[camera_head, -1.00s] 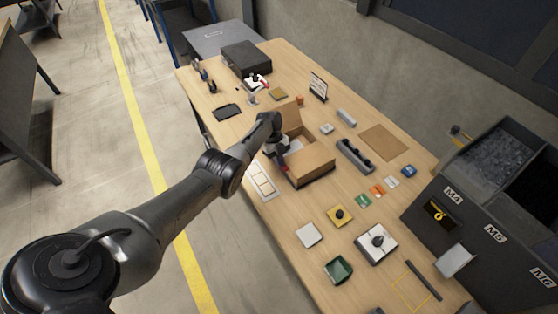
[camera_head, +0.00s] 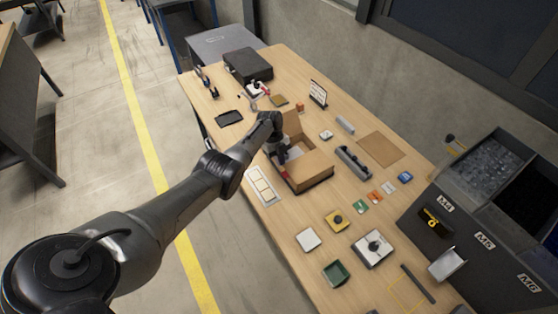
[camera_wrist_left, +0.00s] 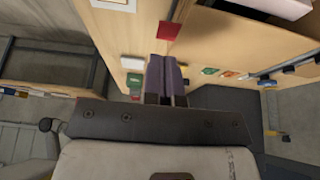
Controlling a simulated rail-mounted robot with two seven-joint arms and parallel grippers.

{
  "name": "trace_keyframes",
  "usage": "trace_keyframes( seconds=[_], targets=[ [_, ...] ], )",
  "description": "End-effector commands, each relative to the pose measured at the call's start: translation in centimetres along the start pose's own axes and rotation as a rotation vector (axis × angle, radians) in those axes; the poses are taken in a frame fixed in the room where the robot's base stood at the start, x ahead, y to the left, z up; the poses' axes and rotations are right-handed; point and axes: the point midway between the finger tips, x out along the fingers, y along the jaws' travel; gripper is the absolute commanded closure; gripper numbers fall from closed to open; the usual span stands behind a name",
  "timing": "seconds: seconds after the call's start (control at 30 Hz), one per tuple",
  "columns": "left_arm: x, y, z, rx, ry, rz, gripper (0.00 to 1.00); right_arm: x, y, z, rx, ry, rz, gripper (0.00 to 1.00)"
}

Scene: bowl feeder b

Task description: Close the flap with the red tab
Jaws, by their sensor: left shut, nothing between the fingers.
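An open cardboard box (camera_head: 311,167) stands on the bench in the head view. One flap (camera_head: 293,123) stands up at its far side, and its pale inside shows between the flaps. My left gripper (camera_head: 282,158) is at the near left side of the box and partly hides it. In the left wrist view the same gripper (camera_wrist_left: 167,77) is shut and empty. The red tab (camera_wrist_left: 170,30) shows just beyond the fingertips, apart from them in the picture, at the edge of brown board. Whether the fingers touch the flap cannot be told. My right gripper is not in view.
A white card sheet (camera_head: 262,187) lies left of the box. A dark grey holder (camera_head: 353,161) stands to its right. A dark bin unit (camera_head: 470,220) fills the right.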

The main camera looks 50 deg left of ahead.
Motion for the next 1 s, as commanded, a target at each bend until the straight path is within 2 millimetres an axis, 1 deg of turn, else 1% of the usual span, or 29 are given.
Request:
trace_keyframes(
  seconds=[0.03, 0.07, 0.3, 0.43, 0.53, 0.7, 1.0],
  targets=[
    [-1.4, -0.1, -0.5, 0.001, -0.001, 0.0, 1.0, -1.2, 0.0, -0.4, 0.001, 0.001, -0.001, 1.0],
    [-1.4, -0.1, 0.3, 0.0, -0.004, -0.003, 1.0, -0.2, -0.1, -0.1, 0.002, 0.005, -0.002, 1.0],
    [-5.7, -0.1, 2.2, -0.001, -0.003, -0.003, 1.0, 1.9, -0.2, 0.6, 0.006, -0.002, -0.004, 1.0],
    [-7.5, -0.1, 2.9, 0.0, -0.002, -0.003, 1.0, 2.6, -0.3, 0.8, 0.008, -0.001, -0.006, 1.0],
    [-8.4, -0.1, 3.2, 0.001, -0.002, -0.001, 1.0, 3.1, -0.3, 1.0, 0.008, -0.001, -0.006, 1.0],
    [-9.5, -0.1, 3.5, 0.0, -0.002, -0.002, 1.0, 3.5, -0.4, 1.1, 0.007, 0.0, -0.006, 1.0],
    [-9.8, 0.0, 3.5, -0.001, -0.001, 0.0, 1.0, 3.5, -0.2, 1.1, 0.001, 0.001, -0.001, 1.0]
  ],
)
